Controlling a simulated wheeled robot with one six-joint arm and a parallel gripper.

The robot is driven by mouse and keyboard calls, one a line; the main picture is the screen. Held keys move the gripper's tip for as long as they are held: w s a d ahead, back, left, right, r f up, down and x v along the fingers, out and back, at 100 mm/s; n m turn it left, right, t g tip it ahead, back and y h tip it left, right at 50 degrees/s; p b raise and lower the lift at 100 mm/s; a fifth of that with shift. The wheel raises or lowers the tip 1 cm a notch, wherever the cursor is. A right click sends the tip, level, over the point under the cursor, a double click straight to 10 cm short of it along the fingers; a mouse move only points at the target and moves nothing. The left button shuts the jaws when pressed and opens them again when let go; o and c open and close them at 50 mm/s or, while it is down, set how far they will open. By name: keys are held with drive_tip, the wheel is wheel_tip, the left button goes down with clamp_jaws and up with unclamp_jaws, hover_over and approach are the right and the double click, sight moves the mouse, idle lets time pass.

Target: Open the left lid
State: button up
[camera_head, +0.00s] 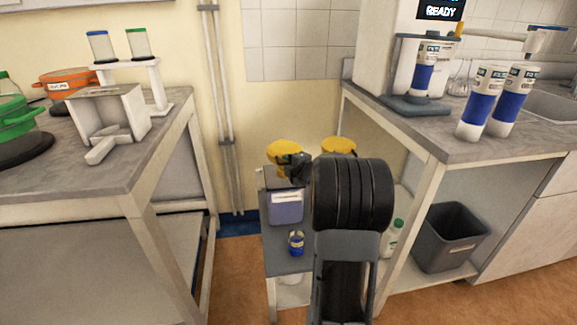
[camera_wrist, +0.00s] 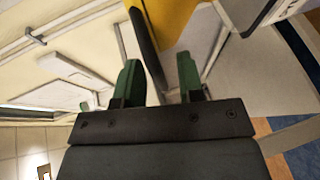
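The left yellow lid (camera_head: 284,147) shows above a pale bin with a bluish lower part (camera_head: 286,208) on a small trolley. My gripper (camera_head: 290,166) is right at this lid, and its dark body covers part of it. A second yellow lid (camera_head: 338,145) to the right is mostly hidden behind my arm. In the wrist view a yellow surface (camera_wrist: 178,22) lies beyond the fingertips. My two green fingers (camera_wrist: 160,75) are apart, with a dark bar (camera_wrist: 146,45) running into the gap between them. I cannot tell whether they touch it, or how far the lid is raised.
The trolley's grey shelf (camera_head: 280,260) holds a small blue-labelled jar (camera_head: 296,242). Benches stand close on both sides, the left one (camera_head: 75,160) with a white box, the right one (camera_head: 420,130) with blue-white bottles. A dark bin (camera_head: 445,240) sits below the right bench.

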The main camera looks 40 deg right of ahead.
drive_tip(key=shift+w, duration=0.15)
clamp_jaws()
idle(0.5)
